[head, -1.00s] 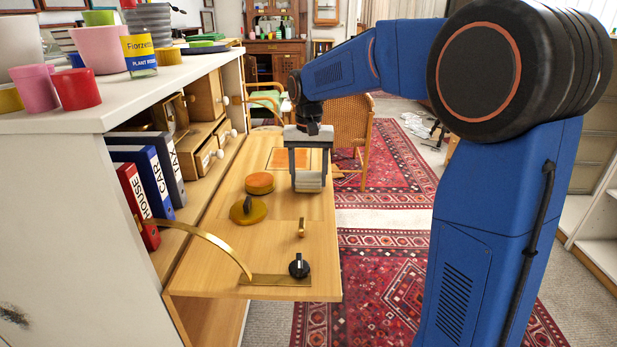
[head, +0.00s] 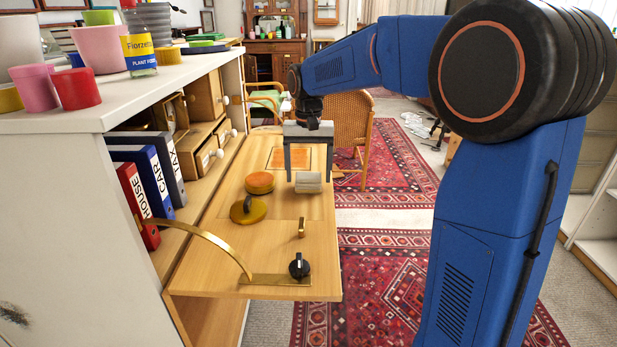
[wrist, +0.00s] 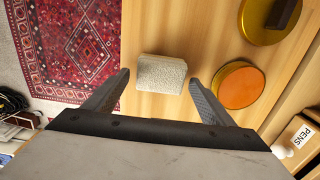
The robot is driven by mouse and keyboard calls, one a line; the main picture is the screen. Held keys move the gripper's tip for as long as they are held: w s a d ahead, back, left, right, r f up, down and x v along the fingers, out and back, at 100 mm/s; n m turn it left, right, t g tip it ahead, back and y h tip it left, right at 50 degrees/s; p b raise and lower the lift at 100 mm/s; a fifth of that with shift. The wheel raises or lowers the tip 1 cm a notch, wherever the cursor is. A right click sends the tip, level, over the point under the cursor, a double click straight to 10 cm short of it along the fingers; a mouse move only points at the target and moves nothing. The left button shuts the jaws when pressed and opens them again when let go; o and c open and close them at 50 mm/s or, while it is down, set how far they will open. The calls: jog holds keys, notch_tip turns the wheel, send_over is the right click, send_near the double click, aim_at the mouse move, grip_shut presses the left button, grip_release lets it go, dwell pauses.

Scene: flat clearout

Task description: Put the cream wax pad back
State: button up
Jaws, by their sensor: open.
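The cream wax pad (head: 308,187), a pale block with a rough top, rests on the lowered wooden flap (head: 240,270) near its right edge. It also shows in the wrist view (wrist: 161,74) between the fingertips. My gripper (head: 308,177) is open above the pad, one finger to each side, and holds nothing. In the wrist view (wrist: 159,78) there is a gap between each finger and the pad.
A round tin with an orange top (head: 260,180) stands left of the pad. A yellowish round tin with a dark grip (head: 248,210) is nearer. An orange square (head: 290,158) lies behind. A brass stay (head: 215,241) and a black knob (head: 299,266) are at the flap's front.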

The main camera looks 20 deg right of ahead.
aim_at(309, 174)
notch_tip(309, 174, up, 10)
jog(key=s+d+t, duration=0.1)
jog(key=s+d, duration=0.2)
jog(key=s, duration=0.7)
jog(key=s+d+f+n+t, duration=0.1)
jog(key=s+d+f+t, duration=0.1)
jog(key=s+f, duration=0.5)
jog(key=s+d+f+n+t, duration=0.1)
jog(key=s+f, duration=0.7)
jog(key=s, duration=0.9)
jog(key=shift+s+d+n+t, duration=0.15)
jog(key=shift+d+n+t, duration=0.25)
jog(key=shift+n, duration=0.4)
